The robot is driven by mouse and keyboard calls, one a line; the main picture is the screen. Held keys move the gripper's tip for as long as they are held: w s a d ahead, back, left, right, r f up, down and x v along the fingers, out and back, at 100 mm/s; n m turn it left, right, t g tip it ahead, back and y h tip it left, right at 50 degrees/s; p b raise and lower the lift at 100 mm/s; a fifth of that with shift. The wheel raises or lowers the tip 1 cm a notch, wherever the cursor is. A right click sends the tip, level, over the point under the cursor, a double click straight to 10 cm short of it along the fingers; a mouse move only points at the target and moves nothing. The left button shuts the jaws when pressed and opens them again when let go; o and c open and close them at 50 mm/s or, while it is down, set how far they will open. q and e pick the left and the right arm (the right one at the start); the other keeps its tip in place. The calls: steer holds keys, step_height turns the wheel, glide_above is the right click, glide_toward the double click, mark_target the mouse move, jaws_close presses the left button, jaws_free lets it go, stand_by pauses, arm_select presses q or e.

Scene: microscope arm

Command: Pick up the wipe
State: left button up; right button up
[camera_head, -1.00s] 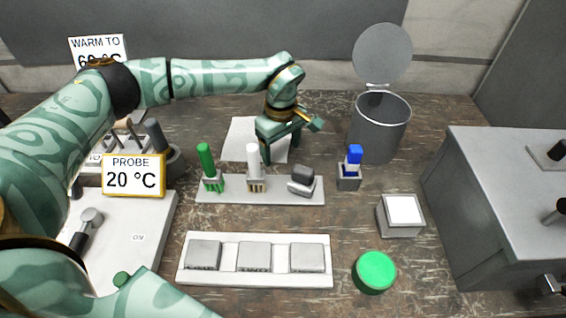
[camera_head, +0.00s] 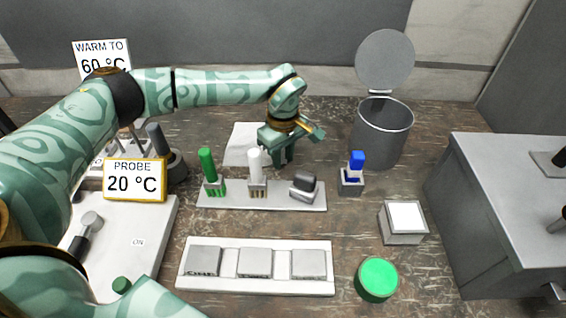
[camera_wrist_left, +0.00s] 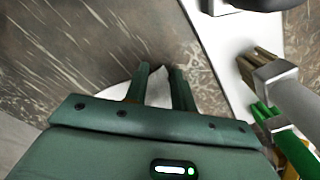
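The wipe (camera_head: 240,146) is a thin white sheet lying on the table behind the long grey tray in the head view. My left gripper (camera_head: 281,157) points down at its right part and hides some of it. In the left wrist view the wipe (camera_wrist_left: 112,97) shows beside and between the two green fingers of the left gripper (camera_wrist_left: 161,70). The fingertips' exact contact is hard to see. My right gripper is not in view.
A lidded grey bin (camera_head: 381,130) and a blue-topped holder (camera_head: 352,176) stand to the right.

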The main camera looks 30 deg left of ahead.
arm_select(q)
jaws_close()
